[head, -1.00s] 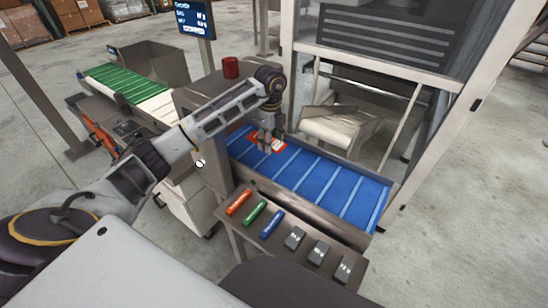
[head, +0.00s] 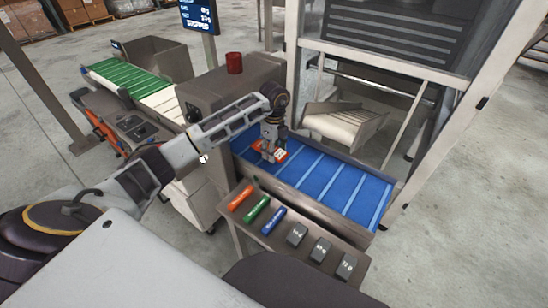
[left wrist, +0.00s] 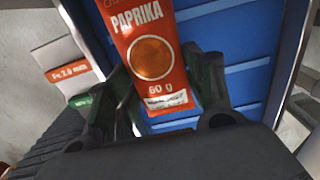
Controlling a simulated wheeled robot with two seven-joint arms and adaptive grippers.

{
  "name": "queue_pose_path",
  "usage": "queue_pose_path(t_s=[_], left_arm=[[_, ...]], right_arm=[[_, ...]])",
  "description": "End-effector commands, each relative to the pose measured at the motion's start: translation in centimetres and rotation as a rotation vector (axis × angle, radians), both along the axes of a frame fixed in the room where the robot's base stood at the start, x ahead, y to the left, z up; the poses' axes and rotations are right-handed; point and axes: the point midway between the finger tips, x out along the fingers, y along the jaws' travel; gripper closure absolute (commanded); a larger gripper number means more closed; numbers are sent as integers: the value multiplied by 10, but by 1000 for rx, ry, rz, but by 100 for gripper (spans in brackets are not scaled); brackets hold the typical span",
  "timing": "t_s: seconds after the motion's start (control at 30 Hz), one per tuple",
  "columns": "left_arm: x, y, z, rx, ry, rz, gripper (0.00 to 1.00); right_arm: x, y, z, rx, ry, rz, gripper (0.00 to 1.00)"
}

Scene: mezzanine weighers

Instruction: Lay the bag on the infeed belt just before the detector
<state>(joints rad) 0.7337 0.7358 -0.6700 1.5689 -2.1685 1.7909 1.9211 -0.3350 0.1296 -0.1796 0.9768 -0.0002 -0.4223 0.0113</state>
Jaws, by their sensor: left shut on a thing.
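An orange paprika bag (head: 281,154) is at the far left end of the blue infeed belt (head: 340,187), close to the grey detector housing (head: 215,92). My left gripper (head: 266,157) is over that end of the belt, shut on the bag. In the left wrist view the bag (left wrist: 155,55) shows its "PAPRIKA 60 g" face between the two fingers (left wrist: 165,105), with blue belt behind it. I cannot tell whether the bag touches the belt. My right gripper is in neither view.
A rack at the belt's near side holds orange, green and blue sticks (head: 257,209) and several grey weights (head: 320,250). A red beacon (head: 234,63) tops the detector. A clear-panelled frame with a chute (head: 343,122) stands behind. The belt's right part is bare.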

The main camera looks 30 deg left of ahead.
Motion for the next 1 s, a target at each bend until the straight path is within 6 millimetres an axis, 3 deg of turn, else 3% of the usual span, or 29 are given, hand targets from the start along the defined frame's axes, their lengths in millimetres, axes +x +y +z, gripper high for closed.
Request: queue_pose_path(t_s=[0.4, 0.9, 0.93, 1.0], left_arm=[[-1, 0, -35, 0, 2, 0, 71], [0, 0, -40, 0, 0, 0, 71], [0, 0, -40, 0, 0, 0, 45], [0, 0, -40, 0, 0, 0, 36]], right_arm=[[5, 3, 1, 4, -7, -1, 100], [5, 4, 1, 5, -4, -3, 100], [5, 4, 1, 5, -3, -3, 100], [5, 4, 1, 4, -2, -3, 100]])
